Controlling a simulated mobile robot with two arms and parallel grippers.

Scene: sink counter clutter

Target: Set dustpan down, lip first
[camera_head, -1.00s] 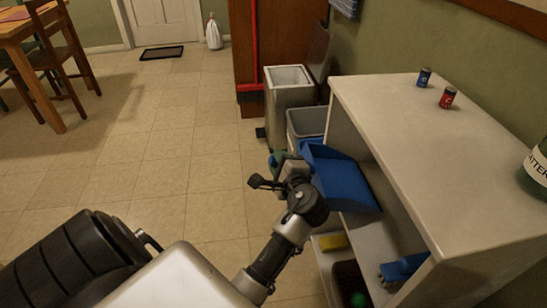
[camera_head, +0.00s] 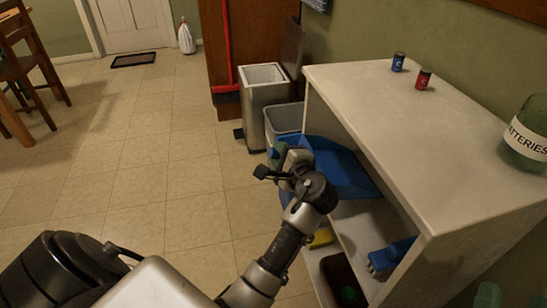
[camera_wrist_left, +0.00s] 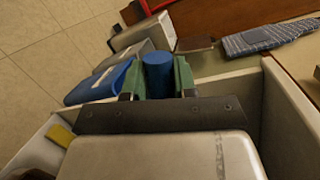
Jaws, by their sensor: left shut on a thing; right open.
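The blue dustpan (camera_head: 343,172) is at the open side of the white shelf unit, its pan reaching in under the top, over a shelf. I cannot tell whether its lip touches the shelf. My left gripper (camera_head: 287,163) is at its near left end. In the left wrist view the green fingers of my left gripper (camera_wrist_left: 160,76) are shut on the blue handle, and the dustpan's pan (camera_wrist_left: 98,86) shows left of them. Green fingertips of my right gripper (camera_head: 512,297) show apart at the bottom right corner, empty.
On the white top (camera_head: 400,130) stand a blue battery (camera_head: 398,62), a red battery (camera_head: 423,79) and a green jar (camera_head: 528,135). A blue brush (camera_head: 392,254), yellow sponge (camera_head: 321,238) and dark box (camera_head: 343,278) are on shelves. Bins (camera_head: 265,105) stand behind.

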